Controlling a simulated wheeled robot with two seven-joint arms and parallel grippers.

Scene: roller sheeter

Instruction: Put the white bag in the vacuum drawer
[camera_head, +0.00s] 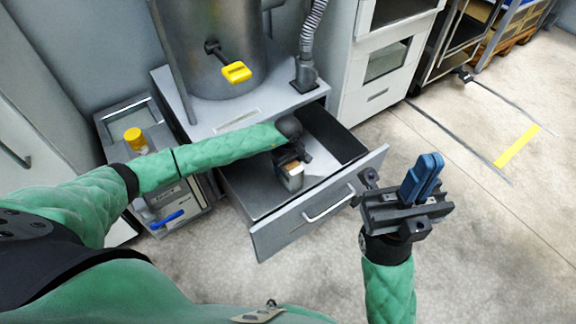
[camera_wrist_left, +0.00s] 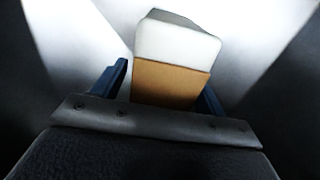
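The white bag (camera_head: 292,179), a small block-like pack with a white part and a brown part, is inside the open vacuum drawer (camera_head: 258,200). My left gripper (camera_head: 290,166) reaches down into the drawer and is shut on the bag. In the left wrist view the bag (camera_wrist_left: 175,60) sits between the blue fingers (camera_wrist_left: 165,90), its brown part nearer the gripper. I cannot tell whether the bag touches the drawer floor. My right gripper (camera_head: 422,178) is outside the drawer, right of its front panel, empty, with its blue fingers together.
The drawer's front handle (camera_head: 328,204) faces the clear floor. A metal cylinder (camera_head: 215,45) with a yellow-handled lever (camera_head: 236,72) stands on the cabinet above. A small grey unit with a yellow knob (camera_head: 135,139) and blue handle (camera_head: 167,218) stands left. White cabinets (camera_head: 378,75) stand behind.

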